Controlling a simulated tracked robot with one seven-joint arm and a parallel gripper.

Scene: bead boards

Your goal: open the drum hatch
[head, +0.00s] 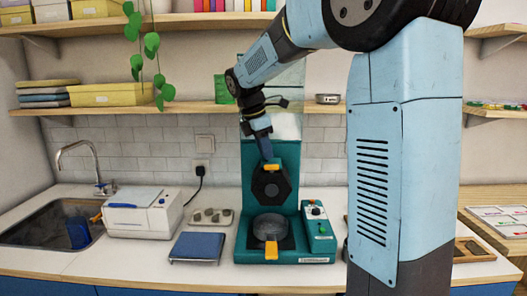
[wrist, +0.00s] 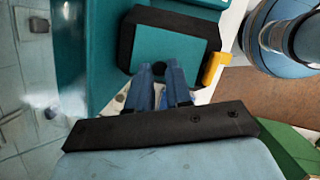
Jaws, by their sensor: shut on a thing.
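The teal drum machine (head: 249,190) stands on the counter. Its dark hexagonal hatch (head: 271,186) stands raised, nearly upright, above the round grey drum opening (head: 270,227). An orange tab (head: 271,167) is at the hatch's upper edge, and another orange tab (head: 271,250) is at the drum's front. My gripper (head: 267,157) reaches down to the hatch's upper edge and is shut on it. In the wrist view, the blue fingers (wrist: 160,86) meet the edge of a black-rimmed teal panel, seemingly the hatch (wrist: 170,40). The exact grip spot is hidden.
A blue scale-like plate (head: 197,247) and a small tray of stones (head: 212,216) lie left of the machine. A white box (head: 143,212) and a sink (head: 48,222) are farther left. A wooden shelf (head: 195,108) runs behind my arm.

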